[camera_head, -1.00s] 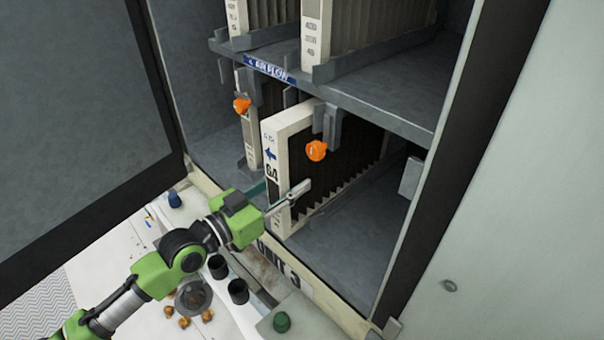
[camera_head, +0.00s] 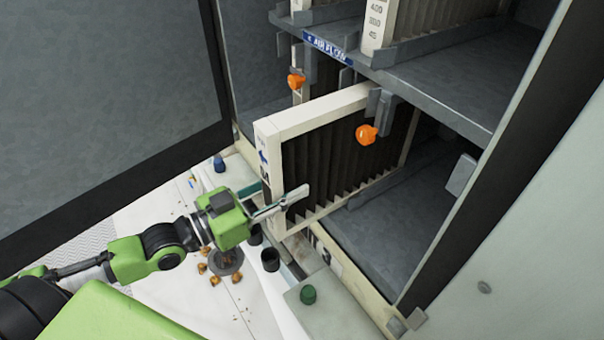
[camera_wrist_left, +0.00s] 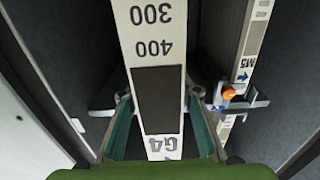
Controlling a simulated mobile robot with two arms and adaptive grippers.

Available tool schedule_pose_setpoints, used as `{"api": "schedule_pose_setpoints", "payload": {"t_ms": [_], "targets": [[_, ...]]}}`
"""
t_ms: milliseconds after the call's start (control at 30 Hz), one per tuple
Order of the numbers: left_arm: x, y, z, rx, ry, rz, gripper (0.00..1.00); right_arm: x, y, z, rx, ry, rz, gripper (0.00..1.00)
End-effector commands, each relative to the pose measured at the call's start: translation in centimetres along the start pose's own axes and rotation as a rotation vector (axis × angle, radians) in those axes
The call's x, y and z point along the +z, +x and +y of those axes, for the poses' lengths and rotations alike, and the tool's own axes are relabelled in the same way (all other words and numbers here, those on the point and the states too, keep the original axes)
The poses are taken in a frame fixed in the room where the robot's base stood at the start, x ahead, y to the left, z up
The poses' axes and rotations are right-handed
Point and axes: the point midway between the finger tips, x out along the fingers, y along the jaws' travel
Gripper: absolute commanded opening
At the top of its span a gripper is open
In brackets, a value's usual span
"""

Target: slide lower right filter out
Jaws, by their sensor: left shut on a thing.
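The lower right filter (camera_head: 345,150) has a pale frame and dark pleats. In the head view it stands upright and sticks out of the cabinet's lower bay toward the left front, its rear part still inside. My left gripper (camera_head: 281,203) is shut on the frame's front edge, one finger on the pleated side. In the left wrist view the filter's front edge (camera_wrist_left: 160,60), marked 300, 400 and G4, lies between the two fingers (camera_wrist_left: 163,125). An orange knob (camera_head: 366,134) on a grey latch sits beside the filter's top. My right gripper is not in view.
Another lower filter (camera_wrist_left: 243,45) with an orange knob (camera_head: 296,82) stands to the left. A grey shelf (camera_head: 430,85) with upper filters is above. The open door (camera_head: 100,80) is at the left. Dark cups (camera_head: 270,259) and a green cap (camera_head: 308,294) stand below.

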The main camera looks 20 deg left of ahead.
Motion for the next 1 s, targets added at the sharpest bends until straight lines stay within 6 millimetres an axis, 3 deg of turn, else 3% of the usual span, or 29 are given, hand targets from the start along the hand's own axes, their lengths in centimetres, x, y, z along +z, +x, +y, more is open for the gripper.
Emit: {"api": "schedule_pose_setpoints", "payload": {"t_ms": [1000], "targets": [[-0.7,-12.2,0.0,0.0,0.001,0.001,0.0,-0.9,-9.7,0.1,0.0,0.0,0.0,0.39]]}}
